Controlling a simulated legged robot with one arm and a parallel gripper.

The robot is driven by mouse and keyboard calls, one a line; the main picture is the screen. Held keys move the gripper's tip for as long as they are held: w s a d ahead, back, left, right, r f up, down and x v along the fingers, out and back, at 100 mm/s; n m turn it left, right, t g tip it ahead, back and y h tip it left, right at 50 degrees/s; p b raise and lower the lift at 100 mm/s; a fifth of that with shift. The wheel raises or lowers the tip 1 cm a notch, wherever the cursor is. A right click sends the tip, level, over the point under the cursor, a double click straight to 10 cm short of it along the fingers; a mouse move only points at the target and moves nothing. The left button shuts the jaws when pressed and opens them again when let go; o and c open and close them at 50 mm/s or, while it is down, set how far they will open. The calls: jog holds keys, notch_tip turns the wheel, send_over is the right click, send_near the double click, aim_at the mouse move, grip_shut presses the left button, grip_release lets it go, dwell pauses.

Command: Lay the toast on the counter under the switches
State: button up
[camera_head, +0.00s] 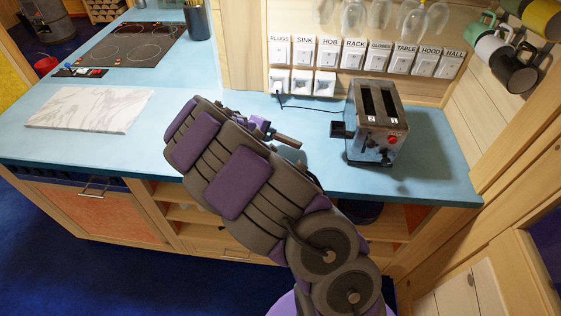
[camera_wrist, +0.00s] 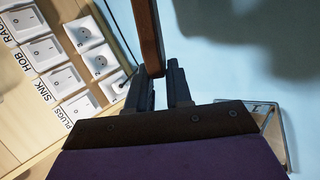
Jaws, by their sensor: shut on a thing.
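The toast (camera_head: 287,141) shows as a narrow brown strip, seen edge-on, just beyond the end of my arm over the blue counter (camera_head: 235,103). In the wrist view the toast (camera_wrist: 149,38) stands out from between the fingertips of my gripper (camera_wrist: 164,75), which is shut on it. My gripper (camera_head: 264,129) is mostly hidden behind my arm in the head view. The labelled switches (camera_head: 366,58) run along the wooden wall above the counter, with white sockets (camera_head: 300,83) below them. The switches (camera_wrist: 45,49) fill the left of the wrist view, beside the toast.
A metal toaster (camera_head: 378,125) stands on the counter right of the toast. A dark cord runs from a socket towards it. A marble board (camera_head: 90,108) lies at left, with a hob (camera_head: 130,45) behind. Glasses (camera_head: 353,18) and mugs (camera_head: 512,72) hang above. Counter below the sockets looks clear.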

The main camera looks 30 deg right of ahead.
jog(key=shift+f+b, duration=0.65)
jog(key=shift+f, duration=0.6)
jog(key=o, duration=0.5)
jog(key=shift+o, duration=0.2)
jog(key=p+v, duration=0.3)
jog(key=v, duration=0.5)
